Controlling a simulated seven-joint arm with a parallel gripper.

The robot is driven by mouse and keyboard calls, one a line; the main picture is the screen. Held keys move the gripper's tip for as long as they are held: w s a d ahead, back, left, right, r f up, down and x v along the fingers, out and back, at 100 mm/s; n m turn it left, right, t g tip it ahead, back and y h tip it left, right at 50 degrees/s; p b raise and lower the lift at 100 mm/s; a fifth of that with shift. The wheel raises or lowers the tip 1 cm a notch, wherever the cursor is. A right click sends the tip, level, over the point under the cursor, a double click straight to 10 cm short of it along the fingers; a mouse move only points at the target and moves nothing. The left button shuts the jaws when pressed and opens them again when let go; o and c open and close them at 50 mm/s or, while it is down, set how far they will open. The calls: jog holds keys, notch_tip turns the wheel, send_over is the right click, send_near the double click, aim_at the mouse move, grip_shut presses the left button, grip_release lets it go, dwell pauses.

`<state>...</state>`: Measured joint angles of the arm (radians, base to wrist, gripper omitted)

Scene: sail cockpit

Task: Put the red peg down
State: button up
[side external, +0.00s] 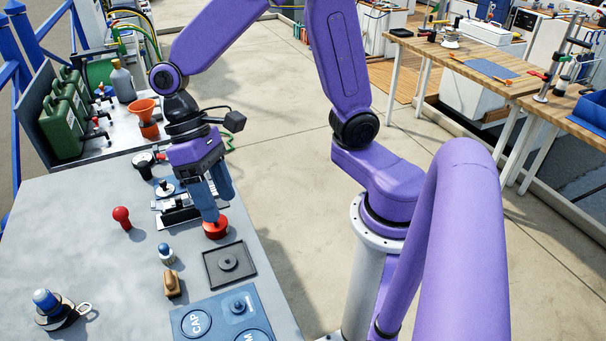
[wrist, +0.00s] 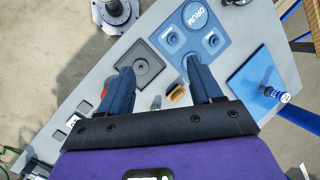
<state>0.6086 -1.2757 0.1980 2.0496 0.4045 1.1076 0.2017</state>
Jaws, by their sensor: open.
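A red ball-topped piece (side external: 121,217) stands upright on the grey table, left of my gripper in the side view. A low, round red piece (side external: 215,228) sits on the table right at the tip of one finger; whether they touch I cannot tell. Its edge shows beside the left finger in the wrist view (wrist: 105,91), mostly hidden. I cannot tell for certain which one is the red peg. My gripper (side external: 217,207) points down, open. In the wrist view its fingers (wrist: 159,67) are wide apart with nothing held between them.
A black square tray (side external: 211,270) and a blue board (side external: 207,309) with round labelled places lie near the table's right edge. A tan block (side external: 173,284) and a small blue-topped piece (side external: 166,254) stand beside them. An orange funnel (side external: 146,112) stands behind.

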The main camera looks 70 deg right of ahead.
jog(key=s+d+n+t+h, duration=0.1)
jog(key=s+d+n+t, duration=0.3)
jog(key=s+d+n, duration=0.5)
jog(key=shift+s+d+n+h, duration=0.3)
jog(key=shift+s+n, duration=0.1)
jog(key=shift+s, duration=1.1)
